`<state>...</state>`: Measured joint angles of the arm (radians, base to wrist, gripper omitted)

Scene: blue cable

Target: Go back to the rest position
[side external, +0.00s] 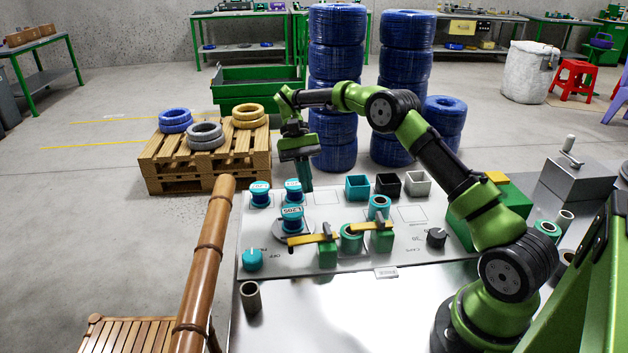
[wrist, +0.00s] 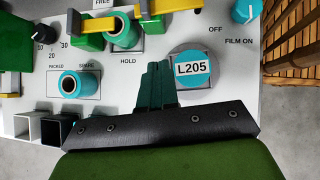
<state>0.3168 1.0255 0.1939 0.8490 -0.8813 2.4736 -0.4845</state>
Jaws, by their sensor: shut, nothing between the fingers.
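My gripper (side external: 307,180) points down above the back part of the light work panel (side external: 330,262) in the side view. Its fingers are together with nothing between them. In the wrist view the shut fingers (wrist: 157,78) show dark green over the panel, left of a teal spool labelled L205 (wrist: 193,68). In the side view that spool (side external: 292,218) sits on a round grey base, below and in front of my fingers. My fingers appear clear of it.
Two labelled teal spools (side external: 260,193) (side external: 293,190) stand at the panel's back left. Open boxes in teal (side external: 357,187), black (side external: 388,185) and white (side external: 417,183) stand right of my gripper. Green blocks with yellow levers (side external: 313,240) stand in front. A brown bamboo rail (side external: 205,262) runs along the left.

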